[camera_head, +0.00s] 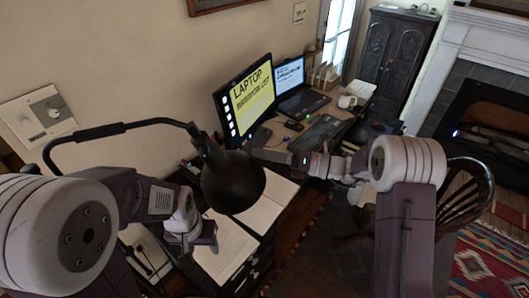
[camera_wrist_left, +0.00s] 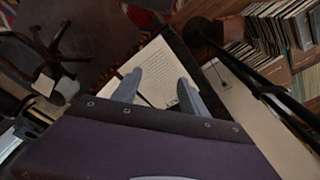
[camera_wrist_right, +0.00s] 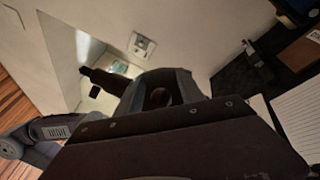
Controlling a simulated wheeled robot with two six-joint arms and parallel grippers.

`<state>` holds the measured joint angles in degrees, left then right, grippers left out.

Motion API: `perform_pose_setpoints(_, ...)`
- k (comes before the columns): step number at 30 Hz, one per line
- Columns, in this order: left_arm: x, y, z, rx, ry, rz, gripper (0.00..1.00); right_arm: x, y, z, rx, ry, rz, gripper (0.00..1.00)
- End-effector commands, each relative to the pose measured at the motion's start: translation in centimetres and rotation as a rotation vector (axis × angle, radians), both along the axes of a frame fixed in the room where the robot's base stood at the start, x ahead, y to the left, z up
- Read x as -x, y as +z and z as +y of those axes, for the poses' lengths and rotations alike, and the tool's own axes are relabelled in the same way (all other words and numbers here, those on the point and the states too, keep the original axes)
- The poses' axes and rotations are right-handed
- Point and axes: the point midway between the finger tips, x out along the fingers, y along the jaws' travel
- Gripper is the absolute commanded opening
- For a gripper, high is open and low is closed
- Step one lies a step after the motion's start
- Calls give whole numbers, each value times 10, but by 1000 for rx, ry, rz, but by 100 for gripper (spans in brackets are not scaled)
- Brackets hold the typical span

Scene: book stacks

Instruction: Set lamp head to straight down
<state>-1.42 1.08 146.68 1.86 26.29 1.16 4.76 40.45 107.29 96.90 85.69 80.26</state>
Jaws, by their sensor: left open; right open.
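The black desk lamp's head (camera_head: 233,182) hangs at the end of its thin bent arm (camera_head: 120,128), above the open pages. Its exact tilt is hard to judge. My right gripper (camera_head: 262,155) is open at the right of the lamp head, near its upper side. In the right wrist view a dark rounded shape, likely the lamp head (camera_wrist_right: 158,97), shows between or just beyond the right fingers; contact cannot be told. My left gripper (camera_head: 206,236) is open and empty, low and left of the lamp head. The left wrist view shows its spread fingers (camera_wrist_left: 160,92) over white paper.
Open papers (camera_head: 222,250) lie on the desk below the lamp. A wooden chair (camera_head: 470,195) is at the right. The wall runs along the left.

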Motion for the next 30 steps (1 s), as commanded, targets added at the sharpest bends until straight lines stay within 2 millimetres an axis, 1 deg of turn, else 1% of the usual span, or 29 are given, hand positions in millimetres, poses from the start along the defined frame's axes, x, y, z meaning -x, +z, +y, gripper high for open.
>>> perform_pose_setpoints(6, 0, 0, 0, 0, 0, 0, 51, 0, -1, 0, 1, -1, 0, 45)
perform_pose_setpoints(8, 0, 0, 0, 0, 0, 0, 51, 0, -1, 0, 1, -1, 0, 28)
perform_pose_setpoints(9, 0, 0, 0, 0, 0, 0, 51, 0, -1, 0, 1, -1, 0, 17)
perform_pose_setpoints(11, 0, 0, 0, 0, 0, 0, 51, 0, -1, 0, 1, -1, 0, 0)
perform_pose_setpoints(30, 0, 0, 0, 0, 0, 0, 51, 0, 0, 0, 0, 0, 0, 0)
